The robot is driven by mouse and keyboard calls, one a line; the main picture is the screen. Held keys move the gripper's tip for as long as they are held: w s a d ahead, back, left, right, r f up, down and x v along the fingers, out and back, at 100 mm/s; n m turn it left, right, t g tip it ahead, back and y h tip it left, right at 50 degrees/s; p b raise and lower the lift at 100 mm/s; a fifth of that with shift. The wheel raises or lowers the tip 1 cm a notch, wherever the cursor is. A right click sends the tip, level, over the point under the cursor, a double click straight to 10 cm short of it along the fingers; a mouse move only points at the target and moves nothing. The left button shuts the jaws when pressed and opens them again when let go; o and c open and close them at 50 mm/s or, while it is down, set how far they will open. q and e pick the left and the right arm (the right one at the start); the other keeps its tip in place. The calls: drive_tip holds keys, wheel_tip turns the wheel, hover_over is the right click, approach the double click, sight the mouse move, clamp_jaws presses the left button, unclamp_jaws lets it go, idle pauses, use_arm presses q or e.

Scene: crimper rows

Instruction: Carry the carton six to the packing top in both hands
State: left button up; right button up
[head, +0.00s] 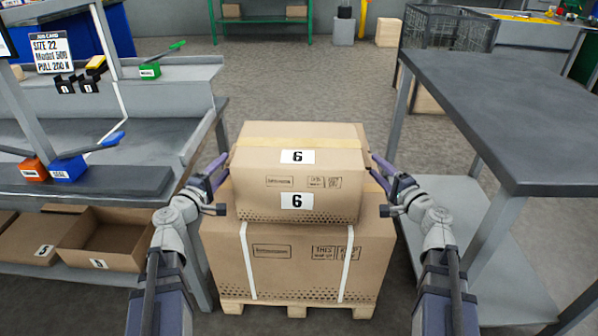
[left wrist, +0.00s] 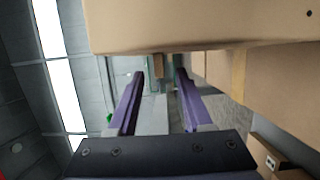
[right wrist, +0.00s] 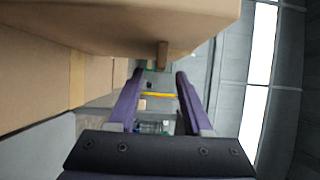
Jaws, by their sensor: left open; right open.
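The carton six (head: 300,186) is a brown box with yellow tape and two white "6" labels. It rests on a larger strapped carton (head: 297,262). My left gripper (head: 218,186) is open at the carton's left side, and my right gripper (head: 378,186) is open at its right side. The carton's underside edge shows above the fingers in the left wrist view (left wrist: 200,22) and the right wrist view (right wrist: 130,22). Nothing is between either pair of fingers; touching cannot be told. A bare dark grey top, apparently the packing top (head: 510,120), stands at the right.
The large carton stands on a wooden pallet (head: 232,307). A workbench (head: 120,182) with coloured blocks and tools is close on the left, with open boxes (head: 112,243) below. A black crate (head: 445,40) stands behind the right table. Floor is clear behind the carton.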

sight(367, 157)
use_arm(q)
drive_tip(key=shift+x, duration=2.7)
use_arm(e)
drive_tip(key=shift+x, duration=2.7)
use_arm(q)
drive_tip(key=shift+c, duration=0.2)
use_arm(e)
drive_tip(key=shift+c, duration=0.2)
use_arm(q)
clamp_jaws()
use_arm(e)
clamp_jaws()
